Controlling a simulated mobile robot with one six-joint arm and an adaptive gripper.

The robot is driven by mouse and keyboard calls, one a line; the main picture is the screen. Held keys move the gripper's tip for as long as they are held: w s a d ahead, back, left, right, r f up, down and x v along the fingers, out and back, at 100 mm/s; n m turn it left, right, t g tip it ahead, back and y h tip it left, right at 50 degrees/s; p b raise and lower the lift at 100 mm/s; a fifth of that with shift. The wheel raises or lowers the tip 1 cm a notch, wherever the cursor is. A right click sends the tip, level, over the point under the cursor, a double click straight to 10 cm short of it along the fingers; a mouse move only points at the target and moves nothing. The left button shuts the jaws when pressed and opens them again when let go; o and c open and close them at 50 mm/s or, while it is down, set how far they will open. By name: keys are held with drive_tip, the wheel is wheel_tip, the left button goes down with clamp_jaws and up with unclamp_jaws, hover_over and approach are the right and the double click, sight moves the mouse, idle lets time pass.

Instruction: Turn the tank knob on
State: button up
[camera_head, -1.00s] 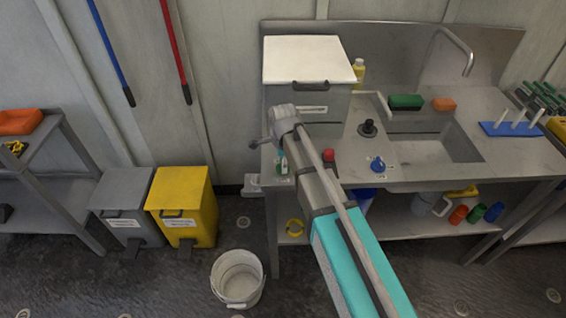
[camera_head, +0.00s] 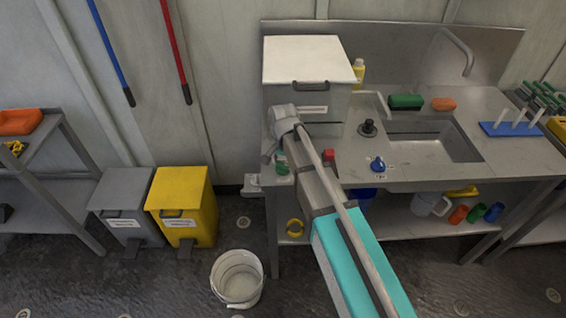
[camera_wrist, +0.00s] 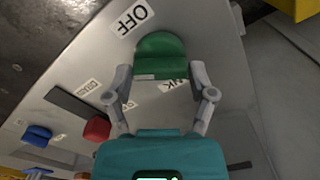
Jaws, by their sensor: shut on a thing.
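A green knob (camera_wrist: 160,52) sits on the grey panel in the wrist view, beside a label reading OFF (camera_wrist: 132,17). A second label below it is partly covered, with "NK" readable. My gripper (camera_wrist: 161,74) has one finger on each side of the green knob and is shut on it. In the head view the green knob (camera_head: 281,168) shows at the front left of the steel counter. My arm hides most of the gripper there.
A red knob (camera_head: 329,154) and a blue knob (camera_head: 377,163) lie along the counter front to the right. A white-lidded grey box (camera_head: 310,95) stands behind my wrist. A white bucket (camera_head: 238,280) stands on the floor below.

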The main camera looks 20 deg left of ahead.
drive_tip(key=n, duration=0.6)
drive_tip(key=shift+n, duration=0.3)
idle(0.4)
drive_tip(key=o, duration=1.1)
drive_tip(key=shift+c, duration=0.2)
drive_tip(key=shift+m, duration=0.4)
